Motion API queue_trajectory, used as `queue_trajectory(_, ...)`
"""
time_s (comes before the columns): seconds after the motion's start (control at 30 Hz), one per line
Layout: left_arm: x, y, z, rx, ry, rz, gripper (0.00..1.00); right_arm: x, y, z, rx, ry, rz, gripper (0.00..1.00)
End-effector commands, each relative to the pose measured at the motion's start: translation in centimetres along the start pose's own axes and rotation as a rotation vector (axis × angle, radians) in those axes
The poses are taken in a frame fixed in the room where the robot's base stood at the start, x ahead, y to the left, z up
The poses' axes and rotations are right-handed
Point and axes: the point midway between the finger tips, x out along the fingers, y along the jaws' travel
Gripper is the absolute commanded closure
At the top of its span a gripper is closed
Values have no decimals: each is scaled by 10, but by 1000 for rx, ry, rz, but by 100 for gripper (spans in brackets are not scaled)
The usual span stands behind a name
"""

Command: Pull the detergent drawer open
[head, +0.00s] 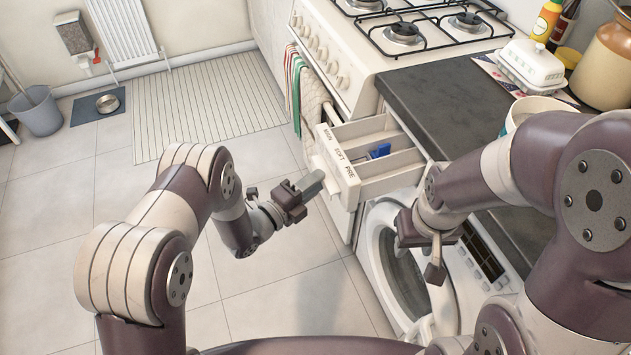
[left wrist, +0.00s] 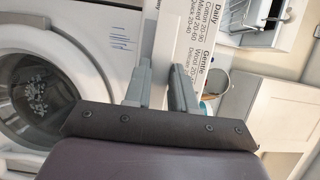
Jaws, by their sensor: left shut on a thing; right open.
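The detergent drawer (head: 342,178) stands out from the washer (head: 375,240) below the dark counter, its compartments showing from above. Its front rim reads MAIN, SOFT and PRE. A blue insert (head: 380,151) sits in the middle compartment. My left gripper (head: 313,184) is at the drawer front, shut on its handle; the grip itself is partly hidden in the head view. In the left wrist view my left fingers (left wrist: 160,88) stand on either side of a white part of the printed drawer front (left wrist: 197,50). My right gripper (head: 420,255) is open and empty in front of the washer door.
The round washer door (left wrist: 40,85) is below the drawer. A gas stove (head: 375,40) with a towel (head: 297,85) stands beyond the drawer. The counter (head: 450,110) holds a butter dish (head: 530,65) and jars.

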Motion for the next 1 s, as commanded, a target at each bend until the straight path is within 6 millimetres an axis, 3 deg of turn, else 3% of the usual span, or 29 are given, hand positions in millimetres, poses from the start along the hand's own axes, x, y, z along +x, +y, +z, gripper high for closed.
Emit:
queue_trajectory(0.03,-2,7,-3,-6,3,18,100,1,0,0,0,0,0,57)
queue_trajectory(0.07,-2,7,-3,-6,3,18,72,1,0,0,0,0,0,57)
queue_trajectory(0.1,-2,7,-3,-6,3,18,59,1,0,0,0,0,0,57)
queue_trajectory(0.13,-2,7,-3,-6,3,17,53,1,0,0,0,0,0,57)
queue_trajectory(0.4,-2,3,-1,-3,1,9,53,0,0,0,0,0,0,57)
queue_trajectory(0.53,-13,3,-1,-2,-1,9,53,0,0,0,0,0,0,57)
queue_trajectory(0.8,-81,3,0,-6,-5,11,53,-3,0,0,0,0,0,57)
queue_trajectory(1.0,-119,4,-1,-5,-2,12,53,-3,0,0,0,0,0,57)
